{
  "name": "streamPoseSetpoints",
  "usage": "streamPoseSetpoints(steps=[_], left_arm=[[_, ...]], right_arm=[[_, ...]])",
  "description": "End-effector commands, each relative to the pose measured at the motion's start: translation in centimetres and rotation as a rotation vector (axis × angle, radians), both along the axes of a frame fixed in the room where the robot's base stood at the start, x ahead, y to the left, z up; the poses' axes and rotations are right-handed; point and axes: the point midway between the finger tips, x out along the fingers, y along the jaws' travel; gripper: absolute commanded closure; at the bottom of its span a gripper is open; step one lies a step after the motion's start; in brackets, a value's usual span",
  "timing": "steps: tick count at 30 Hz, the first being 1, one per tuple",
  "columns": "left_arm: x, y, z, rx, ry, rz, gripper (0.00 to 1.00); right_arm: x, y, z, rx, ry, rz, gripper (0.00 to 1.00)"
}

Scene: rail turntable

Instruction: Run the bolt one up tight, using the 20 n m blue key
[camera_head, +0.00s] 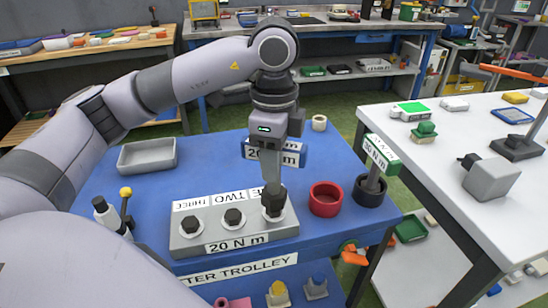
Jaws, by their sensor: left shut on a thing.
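My left gripper (268,150) is shut on the blue key (302,156), whose label reads "20" with the rest partly hidden by the fingers. The key is upright, its grey shaft (272,172) pointing down. Its dark socket end (273,203) is at the right-hand bolt position of the grey block (190,248), where a pale washer shows around it. That bolt's label is mostly hidden; the bolt itself is covered. The other two bolts, three (191,224) and two (233,217), stand uncovered. The block's front plate reads "20 N m". My right gripper is not in view.
An empty red cup (325,199) stands just right of the block. Beside it a green "30 N m" key (381,154) stands in a black cup (369,198). A grey tray (147,155) and a yellow-knobbed lever (126,193) are at left. A white table (450,160) is at right.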

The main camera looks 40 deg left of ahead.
Motion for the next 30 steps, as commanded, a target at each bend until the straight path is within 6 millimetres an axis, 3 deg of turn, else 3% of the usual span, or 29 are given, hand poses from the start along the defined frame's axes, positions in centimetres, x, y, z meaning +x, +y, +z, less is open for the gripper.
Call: streamPoseSetpoints(steps=[30], left_arm=[[0.02,0.0,-0.78,-0.001,-0.001,0.0,1.0]], right_arm=[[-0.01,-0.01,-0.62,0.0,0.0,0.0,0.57]])
